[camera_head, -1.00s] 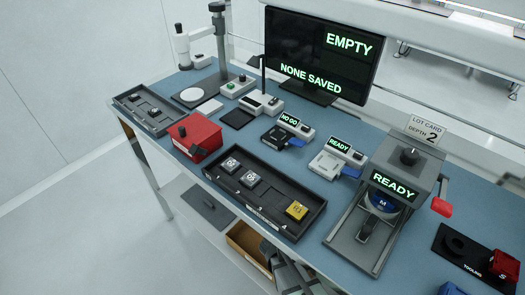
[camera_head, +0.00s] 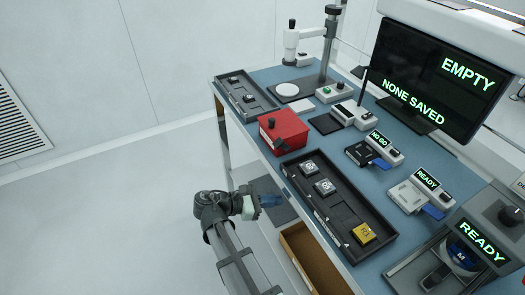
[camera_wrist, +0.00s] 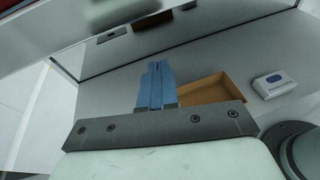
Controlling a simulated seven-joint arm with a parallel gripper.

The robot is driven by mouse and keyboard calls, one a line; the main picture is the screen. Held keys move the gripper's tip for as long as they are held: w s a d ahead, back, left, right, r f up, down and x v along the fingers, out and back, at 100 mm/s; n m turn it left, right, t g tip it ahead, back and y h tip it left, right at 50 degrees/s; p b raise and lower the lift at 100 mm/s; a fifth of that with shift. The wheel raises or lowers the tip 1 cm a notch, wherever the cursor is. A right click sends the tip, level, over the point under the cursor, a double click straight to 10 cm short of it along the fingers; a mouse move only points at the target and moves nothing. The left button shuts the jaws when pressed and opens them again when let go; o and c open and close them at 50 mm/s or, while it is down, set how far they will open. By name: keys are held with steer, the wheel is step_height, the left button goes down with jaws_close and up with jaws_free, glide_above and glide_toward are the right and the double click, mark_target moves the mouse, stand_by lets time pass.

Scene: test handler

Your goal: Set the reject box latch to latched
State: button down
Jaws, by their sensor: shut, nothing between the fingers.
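The red reject box (camera_head: 287,132) sits on the blue bench near its front edge, left of the long black tray. A black knob (camera_head: 271,123) shows on its left side and a small dark latch-like part (camera_head: 281,147) low on its front; I cannot tell the latch's setting. My gripper (camera_head: 270,200) is in front of the bench, below the box and apart from it. In the wrist view its blue fingers (camera_wrist: 155,85) are shut together with nothing between them. The box's latch cannot be made out in the wrist view.
The black tray (camera_head: 388,237) holding several small blocks lies right of the box. Another dark tray (camera_head: 262,112) lies to its left. The bench's front edge lies between gripper and box. A brown open bin (camera_head: 296,243) is on the lower shelf. The floor at left is clear.

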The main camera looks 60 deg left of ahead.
steer(key=s+a+r+n+t+y, duration=0.1)
steer(key=s+a+r+y, duration=0.15)
steer(key=s+r, duration=0.45)
steer(key=s+a+r+n+t+y, duration=0.1)
steer(key=s+a+r+n, duration=0.1)
steer(key=s+a+r, duration=0.35)
glide_toward(284, 147)
steer(key=f, duration=0.2)
steer(key=w+r, duration=0.2)
steer(key=shift+w+d+r, duration=0.1)
steer(key=shift+w+r, duration=0.25)
steer(key=shift+w+r, duration=0.1)
steer(key=shift+r, duration=0.15)
